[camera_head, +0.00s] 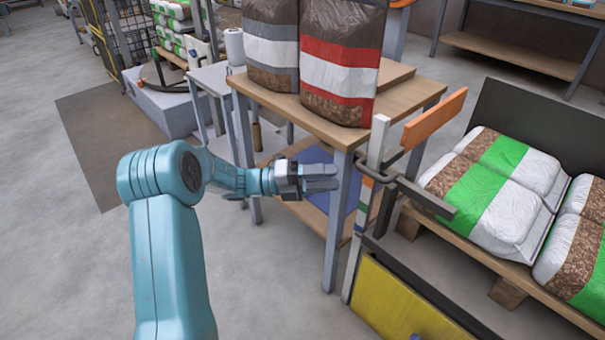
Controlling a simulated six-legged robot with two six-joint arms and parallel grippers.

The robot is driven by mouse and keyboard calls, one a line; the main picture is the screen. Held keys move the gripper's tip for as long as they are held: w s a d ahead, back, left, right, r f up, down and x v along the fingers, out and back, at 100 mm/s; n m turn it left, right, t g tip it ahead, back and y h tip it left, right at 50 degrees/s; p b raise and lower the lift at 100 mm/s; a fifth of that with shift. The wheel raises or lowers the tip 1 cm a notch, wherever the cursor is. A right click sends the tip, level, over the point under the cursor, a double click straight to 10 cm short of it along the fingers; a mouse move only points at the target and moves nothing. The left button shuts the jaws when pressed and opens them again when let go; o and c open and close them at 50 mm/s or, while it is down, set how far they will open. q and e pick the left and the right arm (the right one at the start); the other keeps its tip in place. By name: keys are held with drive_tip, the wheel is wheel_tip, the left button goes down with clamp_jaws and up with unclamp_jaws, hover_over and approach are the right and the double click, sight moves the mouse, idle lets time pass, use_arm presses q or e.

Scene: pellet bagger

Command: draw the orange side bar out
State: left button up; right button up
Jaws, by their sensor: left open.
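The orange side bar (434,119) is a short flat bar, slanting up to the right, right of the wooden table and in front of the dark backboard. It sits near the top of a pale upright post (377,145). My left gripper (325,178) is open and empty, its fingers pointing right. In the picture it is left of the post and lower than the orange bar, apart from the bar. How the bar is fixed at its lower end is hard to tell. My right gripper is not in view.
A wooden-topped table (305,118) carries a grey-banded bag (270,50) and a red-banded bag (340,55). A dark grey bracket (425,197) juts from the post. Green-banded bags (500,185) lie on a pallet at right. A yellow panel (400,305) stands below. Floor at left is clear.

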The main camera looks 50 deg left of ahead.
use_arm(q)
drive_tip(key=v, duration=0.6)
drive_tip(key=shift+p, duration=0.4)
drive_tip(key=shift+c, duration=0.4)
